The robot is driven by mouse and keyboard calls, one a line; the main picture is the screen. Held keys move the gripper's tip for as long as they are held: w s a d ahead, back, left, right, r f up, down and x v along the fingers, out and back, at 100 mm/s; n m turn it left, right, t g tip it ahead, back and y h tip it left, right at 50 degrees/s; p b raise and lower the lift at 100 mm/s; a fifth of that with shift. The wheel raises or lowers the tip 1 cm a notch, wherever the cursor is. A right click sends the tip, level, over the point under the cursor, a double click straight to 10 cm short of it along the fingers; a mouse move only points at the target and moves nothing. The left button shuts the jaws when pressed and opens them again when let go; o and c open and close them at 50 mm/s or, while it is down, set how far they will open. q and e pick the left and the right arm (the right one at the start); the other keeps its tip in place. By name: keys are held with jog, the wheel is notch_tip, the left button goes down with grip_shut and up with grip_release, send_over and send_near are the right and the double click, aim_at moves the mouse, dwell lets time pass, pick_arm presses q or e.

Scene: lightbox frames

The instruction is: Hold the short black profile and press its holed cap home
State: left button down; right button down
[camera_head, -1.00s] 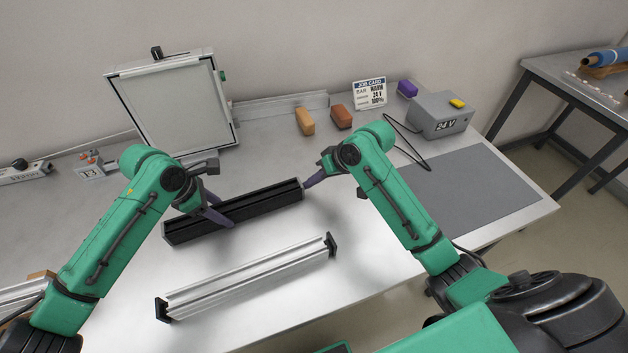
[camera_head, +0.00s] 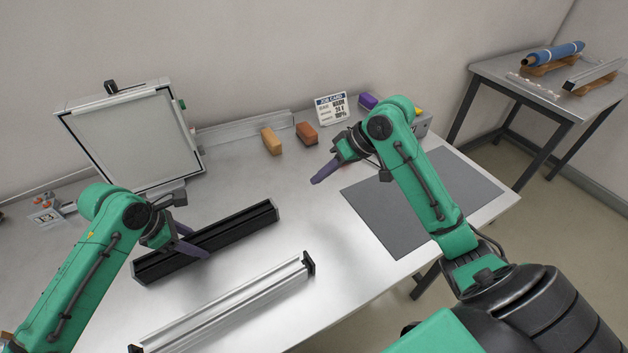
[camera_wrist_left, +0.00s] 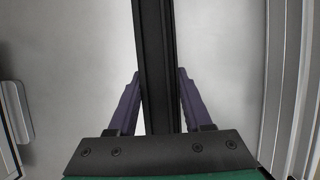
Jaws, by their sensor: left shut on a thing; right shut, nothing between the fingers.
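The short black profile (camera_head: 238,225) lies on the table in the head view, running from lower left to upper right. My left gripper (camera_head: 192,243) is shut across it, left of its middle. In the left wrist view the dark profile (camera_wrist_left: 156,60) runs between the two purple fingers. At the profile's right end a dark end face (camera_head: 276,209) looks flush; I cannot make out its holes or any gap at this size. My right gripper (camera_head: 322,177) is shut and empty, above the table, right of and beyond that end, clear of it.
A silver profile (camera_head: 225,306) with black end caps lies in front. Behind stand a framed panel (camera_head: 128,140), an orange block (camera_head: 271,141), a brown block (camera_head: 306,133) and a job card (camera_head: 331,108). A grey mat (camera_head: 385,215) lies clear at right.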

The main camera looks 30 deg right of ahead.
pick_arm(q)
jog(key=shift+c, duration=1.2)
grip_release()
jog(key=shift+a, duration=0.1)
